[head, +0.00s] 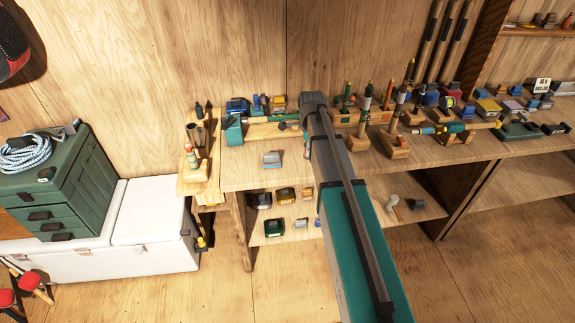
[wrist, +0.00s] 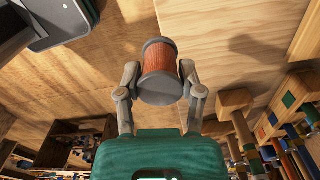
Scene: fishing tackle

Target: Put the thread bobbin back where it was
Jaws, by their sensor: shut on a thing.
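The thread bobbin (wrist: 160,62) is a small spool with copper-orange thread and grey end discs. In the wrist view it sits between the two grey fingers of my gripper (wrist: 160,82), which are shut on it from both sides. It is tilted a little, and nothing else is seen touching it. In the head view my arm hides the bobbin, and I cannot make out the gripper's fingers clearly. My arm reaches over the wooden bench (head: 245,178). I cannot tell from these frames where the bobbin stood before.
Wooden holders with upright tools (head: 395,140) crowd the bench right of my arm. A small grey-blue block (head: 271,159) lies on the bench's left part, with bare wood around it. A lower shelf (head: 275,233) holds several small boxes. A green drawer chest (head: 70,190) stands at left.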

